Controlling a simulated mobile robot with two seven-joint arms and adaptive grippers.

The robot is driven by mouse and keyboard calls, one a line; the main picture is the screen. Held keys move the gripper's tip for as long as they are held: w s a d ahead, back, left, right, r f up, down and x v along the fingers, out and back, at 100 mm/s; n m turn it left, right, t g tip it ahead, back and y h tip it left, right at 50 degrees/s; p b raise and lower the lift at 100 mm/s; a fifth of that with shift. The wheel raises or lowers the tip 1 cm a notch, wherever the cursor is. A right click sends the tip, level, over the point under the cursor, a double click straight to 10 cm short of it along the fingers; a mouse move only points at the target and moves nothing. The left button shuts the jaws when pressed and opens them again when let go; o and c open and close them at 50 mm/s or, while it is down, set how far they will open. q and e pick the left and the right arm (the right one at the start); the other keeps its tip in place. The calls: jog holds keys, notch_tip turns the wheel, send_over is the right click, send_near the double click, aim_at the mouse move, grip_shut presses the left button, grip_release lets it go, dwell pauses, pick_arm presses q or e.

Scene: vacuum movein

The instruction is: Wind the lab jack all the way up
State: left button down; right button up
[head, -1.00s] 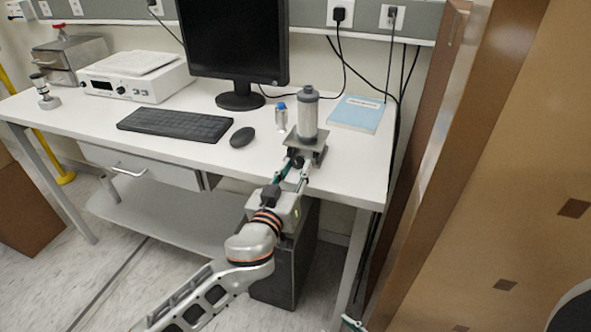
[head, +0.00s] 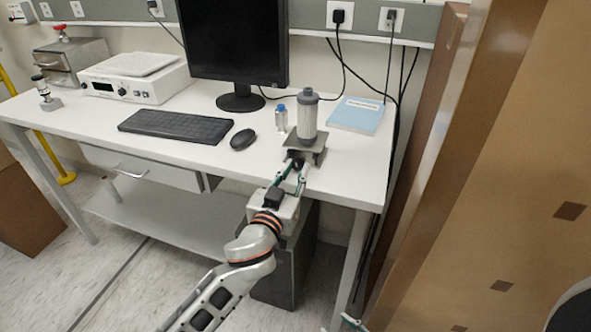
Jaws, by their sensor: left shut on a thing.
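The lab jack (head: 318,157) stands near the front right edge of the white desk. Its plate is low, a little above the desk. A grey-capped clear cylinder (head: 307,118) stands upright on the plate. The jack's dark knob (head: 298,164) faces the front edge. My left gripper (head: 294,172) reaches up from below and is shut on the knob, whose outline is partly hidden by the fingers. Only a small tip of my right gripper (head: 352,322) shows at the bottom edge, too little to tell its state.
A small blue-capped vial (head: 281,118) stands just left of the jack. A blue book (head: 356,115) lies to the right. A mouse (head: 242,139), keyboard (head: 176,125) and monitor (head: 235,45) are on the left. A brown wooden panel (head: 440,150) stands right of the desk.

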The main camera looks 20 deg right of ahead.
pick_arm(q)
jog(key=shift+m, duration=0.4)
jog(key=c, duration=2.1)
grip_release()
jog(key=v, duration=1.2)
